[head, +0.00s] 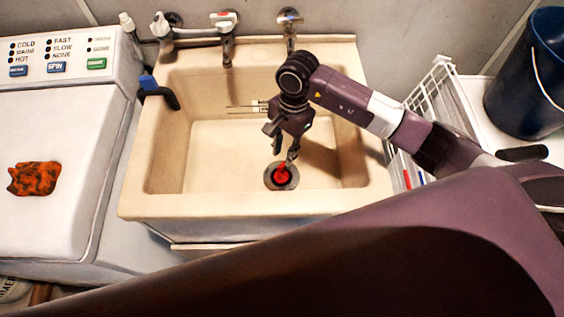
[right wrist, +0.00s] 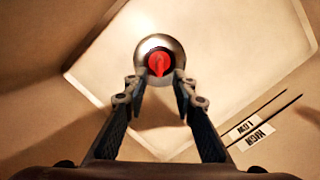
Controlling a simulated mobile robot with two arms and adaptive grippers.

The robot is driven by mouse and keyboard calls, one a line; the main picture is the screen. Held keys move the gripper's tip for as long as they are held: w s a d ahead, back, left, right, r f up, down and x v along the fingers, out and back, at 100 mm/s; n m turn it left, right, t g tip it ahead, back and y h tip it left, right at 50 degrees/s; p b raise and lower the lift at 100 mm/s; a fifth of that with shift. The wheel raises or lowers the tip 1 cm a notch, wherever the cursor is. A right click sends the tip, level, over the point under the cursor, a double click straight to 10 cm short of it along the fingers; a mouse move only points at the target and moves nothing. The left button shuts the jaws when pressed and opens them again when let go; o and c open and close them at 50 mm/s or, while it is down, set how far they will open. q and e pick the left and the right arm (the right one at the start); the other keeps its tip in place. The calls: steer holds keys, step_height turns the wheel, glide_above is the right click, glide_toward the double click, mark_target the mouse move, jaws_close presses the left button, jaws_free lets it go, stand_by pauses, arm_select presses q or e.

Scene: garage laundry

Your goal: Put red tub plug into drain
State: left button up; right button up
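The red tub plug (head: 281,177) is at the metal drain (head: 292,184) in the floor of the cream sink. In the right wrist view the red plug (right wrist: 159,64) shows inside the ring of the drain (right wrist: 176,48), roughly centred; I cannot tell how deep it is seated. My right gripper (head: 284,155) reaches down into the sink just behind the plug in the head view. In the right wrist view its fingers (right wrist: 160,95) are apart with nothing between the tips, just short of the drain. My left gripper is not in the head view.
The sink's walls and rim (head: 150,205) surround my right gripper. Faucets (head: 228,45) stand at the back. A washer with an orange-brown cloth (head: 35,179) is left. A white wire rack (head: 432,100) and dark blue bucket (head: 530,85) are right.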

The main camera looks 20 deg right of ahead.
steer(key=r, duration=0.5)
steer(key=shift+w+d+r+b, duration=0.2)
steer(key=shift+d+r+b, duration=0.1)
steer(key=shift+d+b, duration=0.1)
steer(key=shift+r, duration=0.1)
